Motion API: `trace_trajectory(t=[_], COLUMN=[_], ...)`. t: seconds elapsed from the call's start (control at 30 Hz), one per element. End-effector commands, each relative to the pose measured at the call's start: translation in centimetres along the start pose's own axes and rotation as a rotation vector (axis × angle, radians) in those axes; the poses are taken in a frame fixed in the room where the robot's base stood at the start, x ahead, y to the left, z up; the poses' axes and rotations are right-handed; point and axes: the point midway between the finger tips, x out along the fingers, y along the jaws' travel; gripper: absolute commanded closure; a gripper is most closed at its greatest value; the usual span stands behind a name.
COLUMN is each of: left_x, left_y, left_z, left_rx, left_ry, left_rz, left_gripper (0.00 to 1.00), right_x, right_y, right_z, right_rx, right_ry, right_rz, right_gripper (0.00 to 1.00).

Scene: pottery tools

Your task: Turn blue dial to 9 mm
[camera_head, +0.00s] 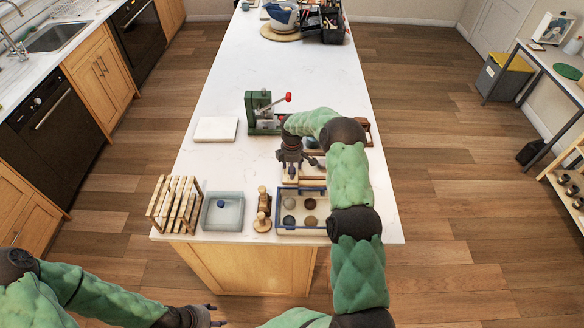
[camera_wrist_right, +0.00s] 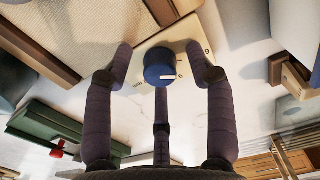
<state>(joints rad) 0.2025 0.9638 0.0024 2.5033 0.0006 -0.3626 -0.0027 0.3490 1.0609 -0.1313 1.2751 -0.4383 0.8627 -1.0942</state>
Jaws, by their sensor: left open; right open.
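The blue dial (camera_wrist_right: 159,64) is a round knob with a white pointer mark, in the middle of the right wrist view. In the head view my right gripper (camera_head: 291,160) is low over the counter and hides the dial. My left gripper (camera_head: 204,315) is open and empty at the bottom edge, away from the counter.
On the white counter (camera_head: 230,85) stand a green press with a red-tipped lever (camera_head: 262,112), a white slab (camera_head: 216,129), a wooden rack (camera_head: 173,203), a tray with a blue piece (camera_head: 221,222) and a partitioned box (camera_head: 302,230). The counter's far middle is clear.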

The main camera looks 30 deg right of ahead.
Motion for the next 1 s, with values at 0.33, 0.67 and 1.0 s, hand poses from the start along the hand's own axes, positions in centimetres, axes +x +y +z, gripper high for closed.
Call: trace_trajectory(t=[0.33,0.67,1.0], left_x=[0.0,0.3,2.2], left_y=[0.0,-0.1,-0.8], left_z=[0.0,0.0,-0.1], left_rx=[0.000,0.000,0.000], left_ry=[0.000,0.000,0.000], left_rz=[0.000,0.000,0.000], left_gripper=[0.50,0.50,0.50], right_x=[-0.1,0.0,0.2], right_y=[0.0,0.1,0.1], right_z=[0.0,0.0,-0.1], right_rx=[0.000,0.018,0.201], right_ry=[0.000,0.001,0.001], right_rz=[0.001,0.001,0.002], right_gripper=[0.95,1.00,1.00])
